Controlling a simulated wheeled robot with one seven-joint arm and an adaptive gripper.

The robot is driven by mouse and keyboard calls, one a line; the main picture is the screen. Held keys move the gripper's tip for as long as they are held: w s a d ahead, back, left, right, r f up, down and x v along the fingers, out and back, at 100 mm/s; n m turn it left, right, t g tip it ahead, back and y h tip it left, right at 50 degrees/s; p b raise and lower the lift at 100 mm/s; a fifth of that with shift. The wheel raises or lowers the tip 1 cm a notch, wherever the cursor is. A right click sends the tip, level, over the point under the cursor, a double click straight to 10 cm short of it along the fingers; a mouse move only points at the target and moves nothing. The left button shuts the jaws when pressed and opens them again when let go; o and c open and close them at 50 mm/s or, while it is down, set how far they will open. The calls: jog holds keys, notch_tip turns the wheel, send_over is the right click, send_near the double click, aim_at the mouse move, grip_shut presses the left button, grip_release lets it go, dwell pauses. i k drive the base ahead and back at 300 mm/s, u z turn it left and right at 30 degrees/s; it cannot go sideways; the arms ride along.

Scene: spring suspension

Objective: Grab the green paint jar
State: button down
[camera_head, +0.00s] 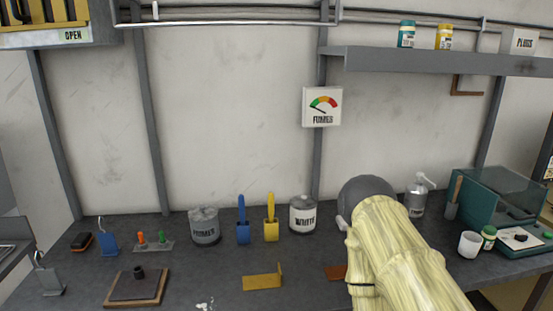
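A small jar with a green lid and a pale label (489,237) stands upright on the dark bench at the right, just right of a white cup. A teal-green jar with a white label (406,34) stands on the high grey shelf, left of a yellow jar (444,36). I cannot tell from the labels which one is the green paint jar. My arm, in a pale yellow sleeve with a grey rounded joint, reaches over the bench left of the small jar. My gripper's fingers do not show. Neither jar is touched by the visible arm.
A teal case with a clear cover (497,195) and a pump bottle (416,198) stand behind. The grey shelf (440,62) overhangs.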

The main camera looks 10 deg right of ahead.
aim_at(488, 233)
jog(key=z, duration=1.25)
jog(key=i, duration=0.95)
jog(key=u, duration=0.1)
